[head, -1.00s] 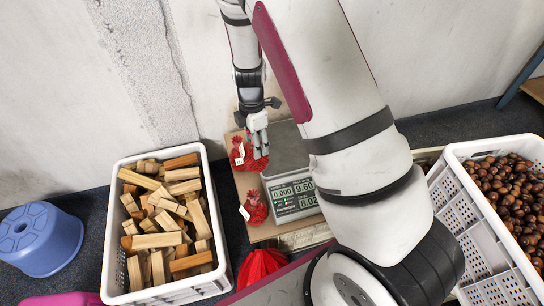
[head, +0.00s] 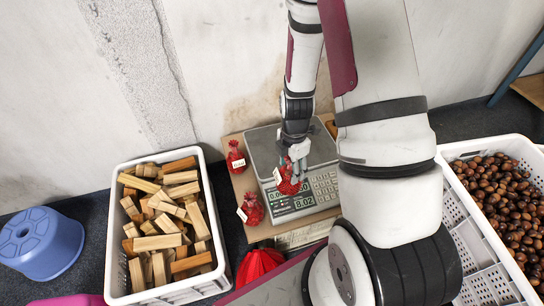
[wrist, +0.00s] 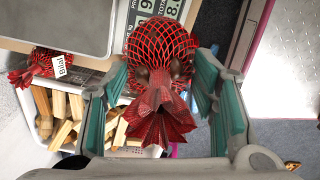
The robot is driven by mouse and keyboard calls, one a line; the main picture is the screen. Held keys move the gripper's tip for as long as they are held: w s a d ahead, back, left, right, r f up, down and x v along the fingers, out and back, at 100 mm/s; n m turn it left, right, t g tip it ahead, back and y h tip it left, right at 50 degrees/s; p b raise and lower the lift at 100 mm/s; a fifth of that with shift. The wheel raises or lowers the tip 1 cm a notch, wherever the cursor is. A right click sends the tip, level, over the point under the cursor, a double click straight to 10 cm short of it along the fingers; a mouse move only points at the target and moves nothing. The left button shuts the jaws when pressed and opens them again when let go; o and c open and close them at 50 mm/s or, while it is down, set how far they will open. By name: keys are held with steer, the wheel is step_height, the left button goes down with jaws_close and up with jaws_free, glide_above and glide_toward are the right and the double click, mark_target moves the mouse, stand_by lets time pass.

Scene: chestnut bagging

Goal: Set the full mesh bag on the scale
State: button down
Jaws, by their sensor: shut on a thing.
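A red mesh bag (head: 288,184) full of dark round contents hangs in my gripper (head: 297,160). The wrist view shows the bag (wrist: 160,42) between the two teal-padded fingers (wrist: 160,95), its gathered red neck toward the camera. The scale (head: 262,146) has a flat grey platform and a front panel with a display and keys. In the head view the bag overlaps the platform's front edge and the display; its height above them is hard to tell. The wrist view shows the platform (wrist: 65,22) at upper left, clear of the bag.
Two other red bags with white tags stand left of the scale, one behind (head: 236,158) and one in front (head: 252,210). A crate of wood blocks (head: 112,240) is at left, a chestnut crate (head: 482,255) at right. A blue stool (head: 40,243) stands far left.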

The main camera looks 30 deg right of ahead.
steer(key=w+d+f+b, duration=0.1)
steer(key=w+f+b, duration=0.1)
steer(key=w, duration=0.5)
steer(key=w+d+f+b, duration=0.1)
steer(key=w+f, duration=0.2)
steer(key=w, duration=0.5)
steer(key=shift+w+d+b, duration=0.15)
steer(key=shift+b, duration=0.25)
steer(key=shift+f, duration=0.15)
steer(key=c, duration=0.6)
jaws_free()
steer(key=shift+c, duration=0.2)
steer(key=shift+r, duration=0.2)
